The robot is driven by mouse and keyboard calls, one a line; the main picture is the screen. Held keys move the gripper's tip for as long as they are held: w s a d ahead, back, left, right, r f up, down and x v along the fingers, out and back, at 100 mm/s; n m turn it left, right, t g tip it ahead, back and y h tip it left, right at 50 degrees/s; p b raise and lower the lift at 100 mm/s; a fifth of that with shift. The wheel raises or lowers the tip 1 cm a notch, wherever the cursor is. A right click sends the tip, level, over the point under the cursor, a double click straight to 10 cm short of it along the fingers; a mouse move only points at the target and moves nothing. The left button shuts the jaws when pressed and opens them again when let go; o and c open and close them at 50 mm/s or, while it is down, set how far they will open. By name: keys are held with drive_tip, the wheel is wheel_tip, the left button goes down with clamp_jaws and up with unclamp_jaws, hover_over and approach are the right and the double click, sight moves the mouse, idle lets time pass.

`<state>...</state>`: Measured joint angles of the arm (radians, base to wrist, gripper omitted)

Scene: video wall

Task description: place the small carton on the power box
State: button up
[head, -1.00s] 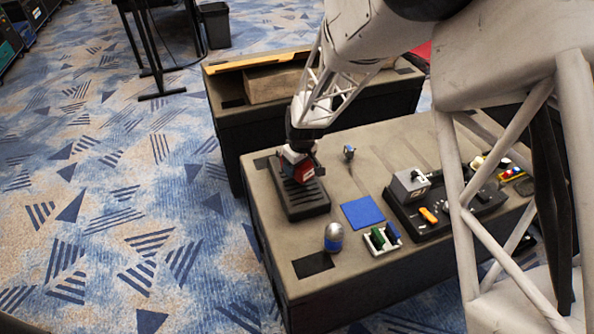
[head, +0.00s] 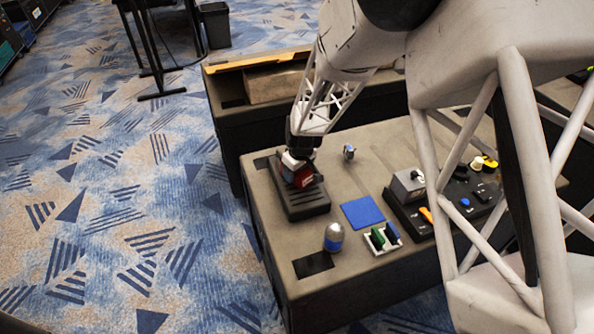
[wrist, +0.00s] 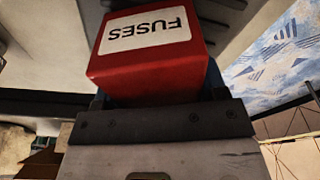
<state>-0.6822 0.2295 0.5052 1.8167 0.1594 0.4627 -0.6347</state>
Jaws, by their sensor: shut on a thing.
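The small carton is red with a white FUSES label (wrist: 148,55). In the head view the carton (head: 302,178) is partly covered by my gripper (head: 299,166). My gripper is shut on it; the finger assembly (wrist: 160,122) crosses the wrist view just below the carton. The carton is over the back part of a low black ribbed box (head: 308,207), which looks like the power box. I cannot tell whether the carton touches its top. The box lies flat near the left end of the table (head: 330,288).
A blue square (head: 362,213), a silver-and-blue capsule (head: 334,237) and a small white tray (head: 374,249) are right of the box. A grey switch box (head: 407,186) stands on a black panel farther right. A small knob-like item (head: 349,152) stands behind.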

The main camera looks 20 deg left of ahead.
idle(0.3)
drive_tip(key=o, duration=1)
drive_tip(key=shift+f, duration=0.1)
drive_tip(key=shift+c, duration=0.2)
drive_tip(key=shift+s+d+r, duration=0.1)
drive_tip(key=shift+d+r, duration=0.15)
drive_tip(key=shift+r, duration=1.75)
drive_tip(key=shift+s+d+r, duration=0.15)
drive_tip(key=shift+d+r, duration=0.15)
drive_tip(key=shift+r, duration=1.75)
drive_tip(key=shift+s+d+r, duration=0.1)
drive_tip(key=shift+d+r, duration=0.15)
drive_tip(key=shift+r, duration=1.75)
drive_tip(key=shift+d+r, duration=0.1)
